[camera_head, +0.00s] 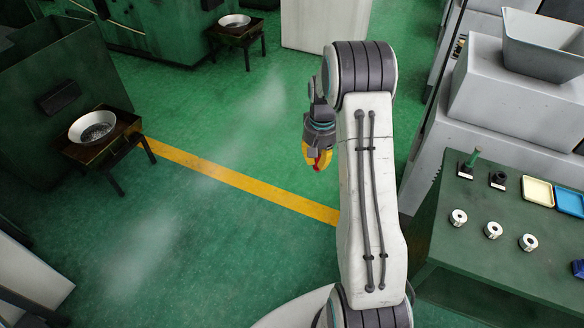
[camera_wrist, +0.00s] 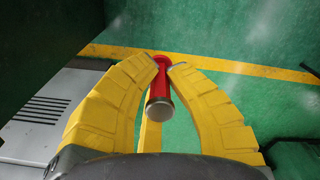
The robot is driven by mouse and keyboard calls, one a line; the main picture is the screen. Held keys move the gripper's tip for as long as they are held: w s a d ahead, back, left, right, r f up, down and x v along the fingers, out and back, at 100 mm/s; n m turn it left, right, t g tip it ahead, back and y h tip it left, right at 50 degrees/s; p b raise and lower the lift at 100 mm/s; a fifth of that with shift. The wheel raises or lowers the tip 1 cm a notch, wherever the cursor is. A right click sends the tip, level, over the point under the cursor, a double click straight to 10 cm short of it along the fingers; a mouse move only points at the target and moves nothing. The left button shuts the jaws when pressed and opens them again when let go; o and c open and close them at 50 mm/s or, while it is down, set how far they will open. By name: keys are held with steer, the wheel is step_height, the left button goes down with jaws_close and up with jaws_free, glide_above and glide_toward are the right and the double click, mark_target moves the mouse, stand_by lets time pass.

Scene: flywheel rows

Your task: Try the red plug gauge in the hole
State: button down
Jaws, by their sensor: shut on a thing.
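The red plug gauge (camera_wrist: 159,84) is between the yellow fingertips of my gripper (camera_wrist: 168,68), with a silver end face towards the wrist camera. In the head view my gripper (camera_head: 318,157) is shut on it and hangs over open floor, left of the green bench. Only a little red of the gauge (camera_head: 318,164) shows there. Three pale round pieces with dark centre holes, a left one (camera_head: 458,218), a middle one (camera_head: 493,230) and a right one (camera_head: 528,243), lie in a row on the bench, apart from my gripper.
The green bench (camera_head: 475,265) also bears a black holder with a green piece (camera_head: 467,165), another black holder (camera_head: 498,180), a yellow tray (camera_head: 537,191) and a blue tray (camera_head: 570,201). Grey machines stand behind it. A small table (camera_head: 128,127) with a bowl stands left; the floor between is clear.

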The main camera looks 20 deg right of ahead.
steer(key=s+d+r+m, duration=0.1)
steer(key=s+d+m, duration=0.2)
steer(key=d, duration=0.4)
steer(key=s+d+r+m, duration=0.2)
steer(key=s+d, duration=0.1)
steer(key=d, duration=0.4)
steer(key=s+d+r+m, duration=0.1)
steer(key=s+d+m, duration=0.2)
steer(key=s+d, duration=0.3)
steer(key=s+d+r+m+p, duration=0.1)
steer(key=s+d+r+m, duration=0.1)
steer(key=s+d, duration=0.4)
steer(key=s+d+r+m+p, duration=0.1)
steer(key=s+d+m, duration=0.3)
steer(key=s, duration=0.6)
steer(key=shift+d+r, duration=0.2)
steer(key=shift+d, duration=0.9)
steer(key=s+d+r+m, duration=0.1)
steer(key=s+m, duration=0.1)
steer(key=s, duration=0.6)
steer(key=s+d+r+m+p, duration=0.1)
steer(key=s+d+r+m, duration=0.1)
steer(key=s, duration=0.7)
steer(key=shift+d+m, duration=0.15)
steer(key=shift+m, duration=0.65)
steer(key=shift+f+b, duration=1.6)
steer(key=shift+f, duration=1.05)
steer(key=shift+f+b, duration=0.45)
steer(key=shift+f, duration=0.5)
steer(key=shift+r, duration=0.3)
